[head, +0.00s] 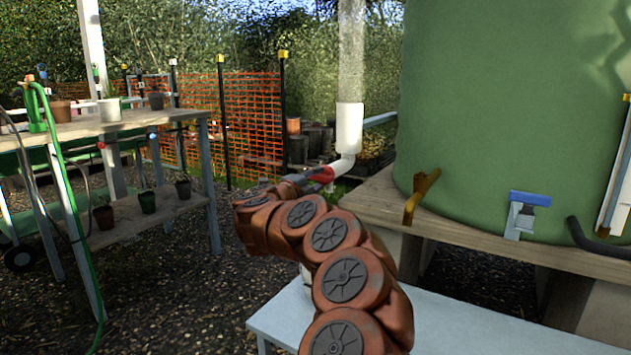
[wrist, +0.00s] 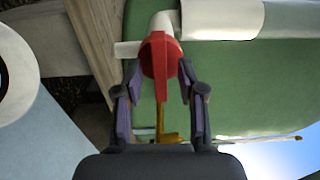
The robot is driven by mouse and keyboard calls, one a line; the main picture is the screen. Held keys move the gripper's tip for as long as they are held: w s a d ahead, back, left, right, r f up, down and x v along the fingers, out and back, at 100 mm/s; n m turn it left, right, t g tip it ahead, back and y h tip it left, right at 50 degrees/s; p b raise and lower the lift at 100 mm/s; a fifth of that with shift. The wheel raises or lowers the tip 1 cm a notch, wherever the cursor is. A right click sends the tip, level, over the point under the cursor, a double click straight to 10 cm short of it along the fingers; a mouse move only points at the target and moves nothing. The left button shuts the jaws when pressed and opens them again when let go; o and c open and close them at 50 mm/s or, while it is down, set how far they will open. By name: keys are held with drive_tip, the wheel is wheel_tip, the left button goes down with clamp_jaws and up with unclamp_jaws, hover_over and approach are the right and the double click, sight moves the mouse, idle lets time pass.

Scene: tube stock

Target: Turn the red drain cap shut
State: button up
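The red drain cap (head: 322,174) is at the low end of the white elbow (head: 342,165) of the downpipe in the head view. In the wrist view the red cap (wrist: 158,57), with a raised bar across its face, lies between the two fingertips of my gripper (wrist: 160,72). The fingertips are very close to its left and right sides. I cannot tell whether they press on it. My gripper (head: 298,180) also shows in the head view, end on at the cap, mostly hidden behind my arm.
A pale bench (head: 450,325) lies below. A potting table (head: 125,122) is at left. Gravel between is open.

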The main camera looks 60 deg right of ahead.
drive_tip(key=a, duration=1.2)
drive_tip(key=shift+s, duration=0.25)
